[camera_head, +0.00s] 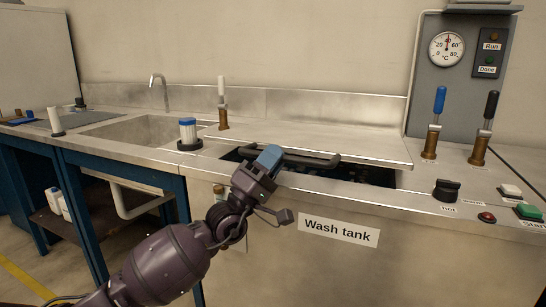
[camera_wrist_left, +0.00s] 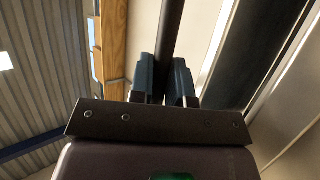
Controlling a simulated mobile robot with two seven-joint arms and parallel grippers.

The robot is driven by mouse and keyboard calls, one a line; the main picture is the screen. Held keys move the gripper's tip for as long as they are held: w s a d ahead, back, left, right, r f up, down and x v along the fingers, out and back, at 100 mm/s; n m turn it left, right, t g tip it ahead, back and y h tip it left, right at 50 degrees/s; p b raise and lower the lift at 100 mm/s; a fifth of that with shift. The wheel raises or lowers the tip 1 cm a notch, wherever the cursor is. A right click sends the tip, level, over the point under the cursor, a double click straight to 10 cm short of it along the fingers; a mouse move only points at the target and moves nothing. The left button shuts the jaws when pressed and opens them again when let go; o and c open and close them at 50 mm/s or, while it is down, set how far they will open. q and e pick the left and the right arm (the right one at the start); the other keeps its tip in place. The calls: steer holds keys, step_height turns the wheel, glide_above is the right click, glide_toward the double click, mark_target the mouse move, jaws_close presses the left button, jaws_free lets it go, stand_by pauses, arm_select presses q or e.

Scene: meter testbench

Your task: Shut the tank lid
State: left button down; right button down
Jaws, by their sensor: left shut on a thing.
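The wash tank's steel lid (camera_head: 345,143) lies across the back of the tank, with a dark handle bar (camera_head: 315,159) along its front edge. Below that edge a dark opening (camera_head: 375,176) into the tank shows above the "Wash tank" label (camera_head: 339,230). I cannot tell how far the lid is tilted. My left gripper (camera_head: 268,156) is at the left part of the handle. In the left wrist view, the left gripper's two fingers (camera_wrist_left: 173,85) are closed on both sides of the dark bar (camera_wrist_left: 171,35). My right gripper is not in view.
A blue-topped cup (camera_head: 187,132) and an upright white-handled lever (camera_head: 222,103) stand left of the lid. A sink (camera_head: 140,131) is further left. On the right are blue (camera_head: 437,115) and black (camera_head: 485,125) levers, a knob (camera_head: 447,190) and buttons.

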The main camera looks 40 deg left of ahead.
arm_select(q)
steer(key=c, duration=1.1)
jaws_free()
steer(key=shift+w+f, duration=0.1)
steer(key=shift+w, duration=0.05)
steer(key=v, duration=1.1)
steer(key=shift+d, duration=0.1)
